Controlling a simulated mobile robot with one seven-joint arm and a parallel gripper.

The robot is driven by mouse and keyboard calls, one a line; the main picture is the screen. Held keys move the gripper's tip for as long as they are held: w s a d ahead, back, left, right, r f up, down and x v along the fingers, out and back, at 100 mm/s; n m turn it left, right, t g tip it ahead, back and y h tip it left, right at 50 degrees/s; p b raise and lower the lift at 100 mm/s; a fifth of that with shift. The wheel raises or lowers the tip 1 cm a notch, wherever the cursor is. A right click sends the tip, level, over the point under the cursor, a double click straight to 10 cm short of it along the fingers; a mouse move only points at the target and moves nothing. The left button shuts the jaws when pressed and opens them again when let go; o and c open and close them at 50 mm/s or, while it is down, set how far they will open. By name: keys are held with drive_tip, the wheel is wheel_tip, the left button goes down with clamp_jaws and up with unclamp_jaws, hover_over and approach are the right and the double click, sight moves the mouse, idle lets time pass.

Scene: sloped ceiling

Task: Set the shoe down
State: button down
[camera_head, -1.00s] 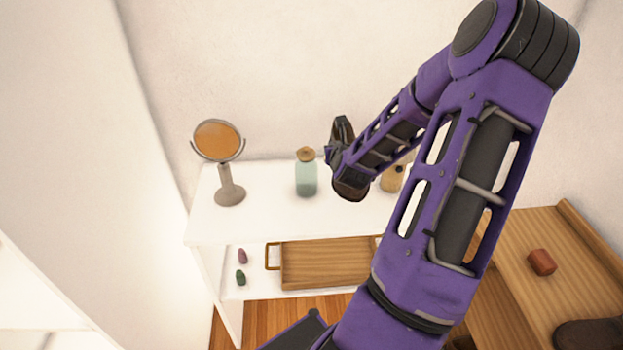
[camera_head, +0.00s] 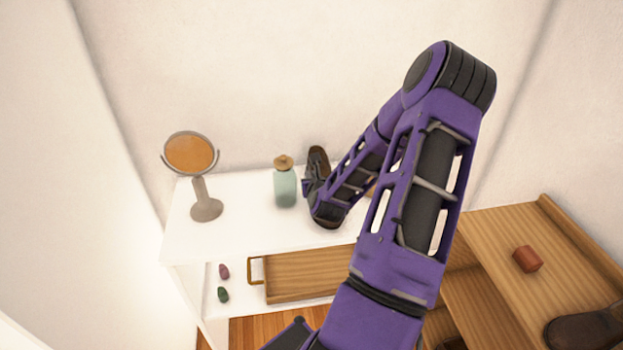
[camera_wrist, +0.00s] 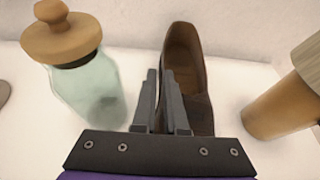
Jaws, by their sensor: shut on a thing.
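A dark brown shoe (camera_wrist: 186,60) is held in my gripper (camera_wrist: 164,75), whose two fingers are shut on it in the wrist view. The head view shows the shoe (camera_head: 318,160) at the top of the white shelf unit (camera_head: 235,228), right of the glass bottle. My arm hides part of it. The shoe is over or on the white top; I cannot tell whether its sole touches. My gripper in the head view is mostly hidden behind my wrist.
A teal glass bottle with a wooden stopper (camera_head: 285,188) stands close left of the shoe. A round mirror (camera_head: 205,205) stands farther left. A wooden-topped container (camera_wrist: 285,105) is close right. A wooden bench (camera_head: 490,235) holds a red block (camera_head: 527,259) and another shoe (camera_head: 585,330).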

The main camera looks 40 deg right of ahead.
drive_tip(key=shift+f, duration=0.15)
drive_tip(key=shift+f, duration=0.15)
drive_tip(key=c, duration=1.4)
unclamp_jaws()
drive_tip(key=shift+f, duration=0.1)
drive_tip(key=o, duration=0.4)
drive_tip(key=shift+o, duration=0.2)
